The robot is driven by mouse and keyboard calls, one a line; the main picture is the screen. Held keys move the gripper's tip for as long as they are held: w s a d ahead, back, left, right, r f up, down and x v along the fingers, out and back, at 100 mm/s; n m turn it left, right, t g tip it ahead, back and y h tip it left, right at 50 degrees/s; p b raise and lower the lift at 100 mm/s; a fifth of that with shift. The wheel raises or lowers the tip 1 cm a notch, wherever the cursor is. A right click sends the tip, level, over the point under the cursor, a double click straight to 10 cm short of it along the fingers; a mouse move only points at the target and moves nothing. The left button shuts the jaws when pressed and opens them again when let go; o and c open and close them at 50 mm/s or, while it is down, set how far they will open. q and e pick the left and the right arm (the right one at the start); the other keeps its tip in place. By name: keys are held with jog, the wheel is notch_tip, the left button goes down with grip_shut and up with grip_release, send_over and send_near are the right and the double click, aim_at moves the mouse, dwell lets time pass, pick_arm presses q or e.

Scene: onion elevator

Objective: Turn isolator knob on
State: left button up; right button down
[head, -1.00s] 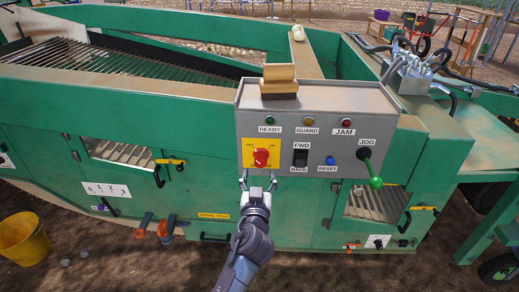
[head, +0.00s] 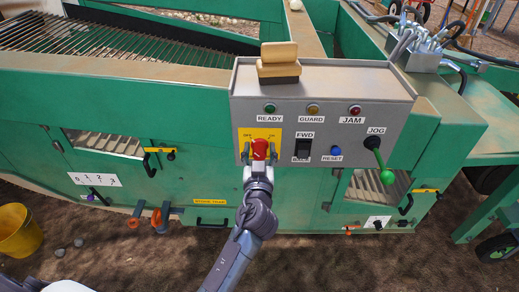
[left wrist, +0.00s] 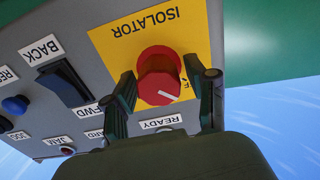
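The red isolator knob (head: 259,149) sits on a yellow plate (head: 259,133) at the left of the grey control panel. OFF is printed at its upper left and ON at its upper right. In the left wrist view, the knob (left wrist: 158,72) shows a white mark pointing toward the partly hidden OFF label. My left gripper (head: 259,153) is at the plate, one finger on each side of the knob. The left wrist view also shows the gripper (left wrist: 164,90) open around the knob, with no clear grip. My right gripper is not in view.
A yellow bucket (head: 18,232) stands on the ground at left.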

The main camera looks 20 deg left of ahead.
pick_arm(q)
jog(key=c, duration=0.9)
jog(key=shift+o, duration=0.2)
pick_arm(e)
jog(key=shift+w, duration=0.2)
